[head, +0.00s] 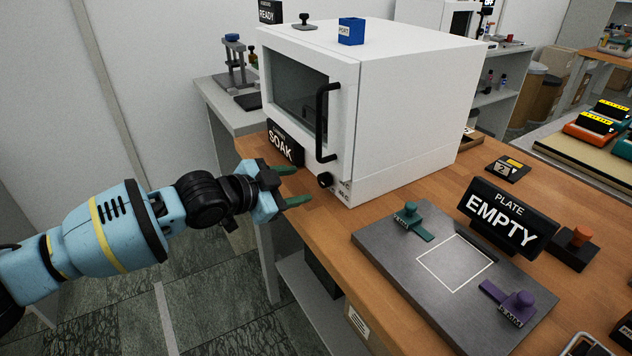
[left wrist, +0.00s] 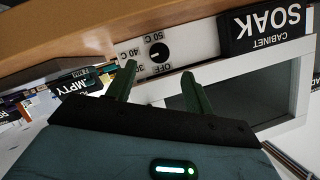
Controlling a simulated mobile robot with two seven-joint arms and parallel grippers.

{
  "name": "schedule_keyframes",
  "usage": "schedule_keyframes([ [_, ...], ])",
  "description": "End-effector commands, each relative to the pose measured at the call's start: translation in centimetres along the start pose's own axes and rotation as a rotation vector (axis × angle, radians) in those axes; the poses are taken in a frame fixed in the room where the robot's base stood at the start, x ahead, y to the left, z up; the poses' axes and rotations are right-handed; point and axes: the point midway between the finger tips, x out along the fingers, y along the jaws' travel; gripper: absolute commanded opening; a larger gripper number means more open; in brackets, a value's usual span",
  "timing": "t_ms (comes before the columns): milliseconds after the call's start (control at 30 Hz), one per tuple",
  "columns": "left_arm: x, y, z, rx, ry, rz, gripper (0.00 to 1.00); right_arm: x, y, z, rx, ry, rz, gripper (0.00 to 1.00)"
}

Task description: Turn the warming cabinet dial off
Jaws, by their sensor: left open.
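The warming cabinet (head: 415,105) is a white box with a dark window and a black handle (head: 328,122); its door looks shut. Its black dial (head: 325,180) sits low on the front, below the handle. In the left wrist view the dial (left wrist: 159,52) appears upside down, with OFF, 40 C and 50 C printed around it. A small light mark shows on its left side there, seemingly toward 40 C. My left gripper (head: 297,186) is open and empty, in front of the dial and apart from it. Its green fingers (left wrist: 160,72) point toward the dial. My right gripper is out of view.
A black SOAK sign (head: 285,144) stands near the table edge, close to my left gripper. A grey plate (head: 405,262) with teal and purple clamps and an EMPTY sign (head: 507,217) lie to the right on the wooden table (head: 335,222). Open floor lies left.

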Motion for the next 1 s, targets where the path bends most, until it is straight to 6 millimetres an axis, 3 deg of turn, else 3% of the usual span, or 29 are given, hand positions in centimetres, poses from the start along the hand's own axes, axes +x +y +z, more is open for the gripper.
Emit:
schedule_keyframes([
  [300, 4.5, 0.1, -0.1, 0.001, 0.0, 0.001, 0.52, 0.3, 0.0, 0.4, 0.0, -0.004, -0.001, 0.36],
  [500, 6.3, 0.1, 0.0, 0.0, 0.0, 0.001, 0.52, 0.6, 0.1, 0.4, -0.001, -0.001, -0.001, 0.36],
  [900, 6.8, 0.0, -0.1, 0.0, 0.001, 0.0, 0.52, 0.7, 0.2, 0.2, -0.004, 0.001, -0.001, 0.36],
  [1000, 6.8, 0.0, -0.1, 0.0, 0.001, 0.0, 0.42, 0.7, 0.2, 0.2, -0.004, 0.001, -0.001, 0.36],
])
